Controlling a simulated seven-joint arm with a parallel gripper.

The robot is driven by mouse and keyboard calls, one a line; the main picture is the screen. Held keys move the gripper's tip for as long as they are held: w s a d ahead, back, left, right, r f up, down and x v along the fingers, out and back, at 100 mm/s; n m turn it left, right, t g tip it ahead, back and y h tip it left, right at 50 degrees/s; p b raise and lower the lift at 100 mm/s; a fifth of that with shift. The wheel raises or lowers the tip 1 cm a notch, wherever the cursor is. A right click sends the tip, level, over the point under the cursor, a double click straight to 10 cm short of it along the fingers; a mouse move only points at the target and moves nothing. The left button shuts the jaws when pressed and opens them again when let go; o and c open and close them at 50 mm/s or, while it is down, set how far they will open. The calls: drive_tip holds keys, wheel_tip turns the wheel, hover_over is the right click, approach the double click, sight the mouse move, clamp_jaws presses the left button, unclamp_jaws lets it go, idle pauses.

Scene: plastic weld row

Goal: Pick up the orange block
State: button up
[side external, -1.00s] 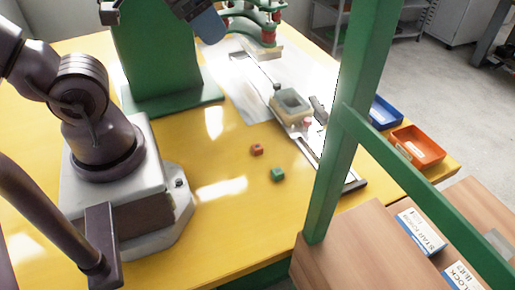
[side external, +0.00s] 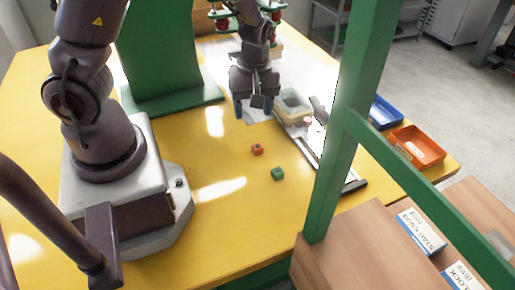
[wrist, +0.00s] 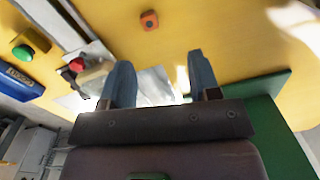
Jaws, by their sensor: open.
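The orange block (side external: 257,149) is a small cube with a dark mark on top, resting on the yellow table. It also shows in the wrist view (wrist: 149,20), at the top centre, beyond the fingertips. My gripper (side external: 254,110) is open and empty above the table, behind the orange block in the side view and apart from it. In the wrist view its two blue fingers (wrist: 160,72) are spread wide with nothing between them.
A pale fixture (side external: 293,106) on a rail is right of my gripper. A green post (side external: 345,125), a blue bin (side external: 384,112) and an orange bin (side external: 416,147) stand further right. The yellow table (side external: 225,245) is clear in front.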

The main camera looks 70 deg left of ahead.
drive_tip(key=w+n, duration=0.1)
drive_tip(key=n, duration=0.1)
hover_over(259, 148)
drive_tip(key=shift+t, duration=0.3)
drive_tip(key=f, duration=0.6)
drive_tip(key=shift+s+a+f, duration=0.2)
drive_tip(key=shift+s, duration=0.05)
drive_tip(key=shift+w+d+f, duration=0.1)
drive_tip(key=shift+f, duration=1.5)
drive_tip(key=shift+w+d+f, duration=0.1)
drive_tip(key=shift+f, duration=1.45)
drive_tip(key=c, duration=1)
